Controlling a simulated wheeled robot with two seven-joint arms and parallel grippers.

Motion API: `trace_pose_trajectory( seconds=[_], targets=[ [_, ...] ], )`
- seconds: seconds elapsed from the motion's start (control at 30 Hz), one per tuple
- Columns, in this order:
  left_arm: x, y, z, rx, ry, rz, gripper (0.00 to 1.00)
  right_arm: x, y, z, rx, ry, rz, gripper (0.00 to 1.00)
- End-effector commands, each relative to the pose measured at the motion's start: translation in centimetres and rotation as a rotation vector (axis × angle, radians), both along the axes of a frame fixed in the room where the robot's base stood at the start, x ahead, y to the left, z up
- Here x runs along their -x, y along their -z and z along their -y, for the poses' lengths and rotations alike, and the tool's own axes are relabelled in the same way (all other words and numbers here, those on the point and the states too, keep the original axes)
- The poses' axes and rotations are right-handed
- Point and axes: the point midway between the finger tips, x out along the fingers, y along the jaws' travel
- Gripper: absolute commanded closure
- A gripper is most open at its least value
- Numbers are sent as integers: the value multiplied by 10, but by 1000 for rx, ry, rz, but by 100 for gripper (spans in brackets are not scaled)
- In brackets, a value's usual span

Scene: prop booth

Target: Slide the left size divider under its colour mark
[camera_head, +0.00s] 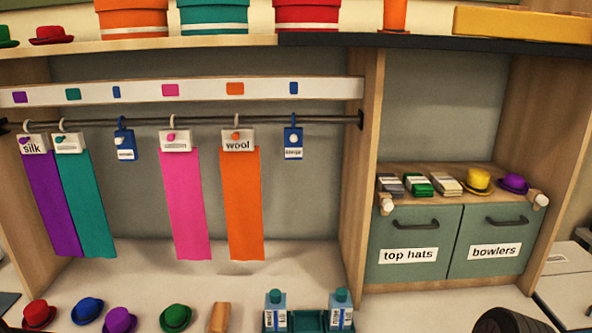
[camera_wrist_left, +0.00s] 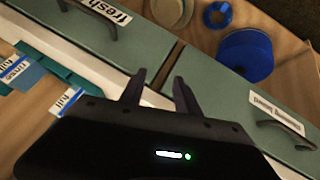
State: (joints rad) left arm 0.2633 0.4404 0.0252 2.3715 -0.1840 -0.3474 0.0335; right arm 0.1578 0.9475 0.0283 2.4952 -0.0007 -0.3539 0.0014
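The left size divider (camera_head: 125,145) is a blue tag with a white label. It hangs by its hook on the dark rail (camera_head: 200,121), between the teal scarf's card (camera_head: 70,143) and the pink scarf's card (camera_head: 176,141). The left blue colour mark (camera_head: 116,92) is on the white strip above, slightly left of the divider. The right size divider (camera_head: 293,143) hangs about below the right blue mark (camera_head: 293,88). My left gripper (camera_wrist_left: 159,77) is open and empty in the left wrist view, above green fronts, away from the rail. My right gripper is not in view.
Purple (camera_head: 52,203), teal (camera_head: 93,203), pink (camera_head: 186,205) and orange (camera_head: 243,203) scarves hang from the rail. Several small hats and a teal tray (camera_head: 308,321) with bottles stand in front. A wooden upright (camera_head: 362,180) bounds the bay at right.

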Motion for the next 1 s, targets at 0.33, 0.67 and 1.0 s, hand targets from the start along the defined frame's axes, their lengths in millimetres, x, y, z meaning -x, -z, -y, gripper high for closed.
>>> trace_pose_trajectory(
  seconds=[0.33,0.67,1.0],
  targets=[
    [187,137,109,115,98,-501,61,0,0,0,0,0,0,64],
    [231,156,133,122,165,-595,61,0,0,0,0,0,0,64],
    [230,155,132,122,164,-592,61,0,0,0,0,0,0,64]
  ],
)
